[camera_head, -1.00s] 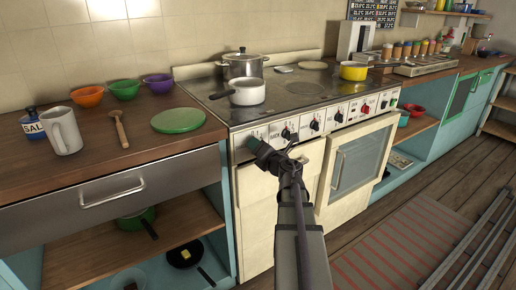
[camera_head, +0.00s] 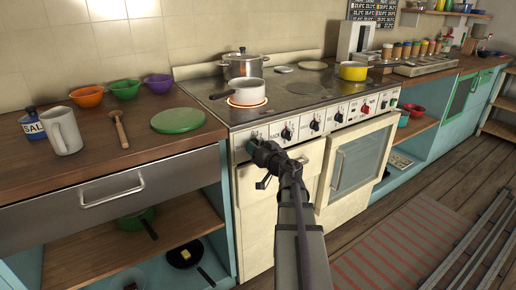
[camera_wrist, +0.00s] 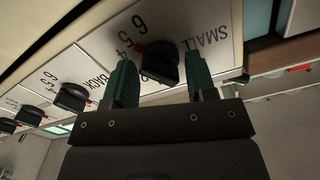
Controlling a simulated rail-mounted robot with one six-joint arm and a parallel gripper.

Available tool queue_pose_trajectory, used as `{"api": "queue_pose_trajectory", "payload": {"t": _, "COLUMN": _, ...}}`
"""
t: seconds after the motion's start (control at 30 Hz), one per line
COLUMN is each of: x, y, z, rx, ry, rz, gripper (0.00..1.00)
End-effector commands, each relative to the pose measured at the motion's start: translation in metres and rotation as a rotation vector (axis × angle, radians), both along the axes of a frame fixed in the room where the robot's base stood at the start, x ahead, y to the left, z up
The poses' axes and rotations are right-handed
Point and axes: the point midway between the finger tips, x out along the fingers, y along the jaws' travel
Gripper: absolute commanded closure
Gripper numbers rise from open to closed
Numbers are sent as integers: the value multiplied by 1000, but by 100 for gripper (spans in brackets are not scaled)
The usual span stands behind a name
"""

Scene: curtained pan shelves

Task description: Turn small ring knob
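The black small ring knob (camera_wrist: 160,63), beside the printed word SMALL, shows in the wrist view with its red mark near the 4 and 5. My gripper (camera_wrist: 160,75) has its two green fingers spread on either side of it. A gap shows on the right of the knob; contact on the left is hard to judge. In the head view my gripper (camera_head: 251,146) is at the left end of the stove's control panel and hides this knob. A hob ring (camera_head: 247,102) glows orange under a white pot (camera_head: 244,90).
More black knobs line the panel, the nearest being the BACK knob (camera_wrist: 70,97), also in the head view (camera_head: 287,133). The oven door (camera_head: 358,165) is below. A steel drawer (camera_head: 112,190) is at left, with a handle (camera_head: 112,196) sticking out.

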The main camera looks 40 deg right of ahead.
Motion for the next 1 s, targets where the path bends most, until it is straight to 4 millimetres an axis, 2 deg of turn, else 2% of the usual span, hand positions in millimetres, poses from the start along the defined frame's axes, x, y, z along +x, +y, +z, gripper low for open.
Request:
{"api": "queue_pose_trajectory", "payload": {"t": 0.03, "x": 0, "y": 0, "z": 0, "rx": -1, "ry": 0, "rz": 0, "gripper": 44}}
{"api": "queue_pose_trajectory", "payload": {"t": 0.2, "x": 0, "y": 0, "z": 0, "rx": -2, "ry": 0, "rz": 0, "gripper": 31}}
{"api": "queue_pose_trajectory", "payload": {"t": 0.47, "x": -1, "y": 0, "z": 0, "rx": -3, "ry": 0, "rz": 0, "gripper": 31}}
{"api": "queue_pose_trajectory", "payload": {"t": 1.0, "x": -20, "y": 3, "z": 0, "rx": -3, "ry": 0, "rz": 0, "gripper": 31}}
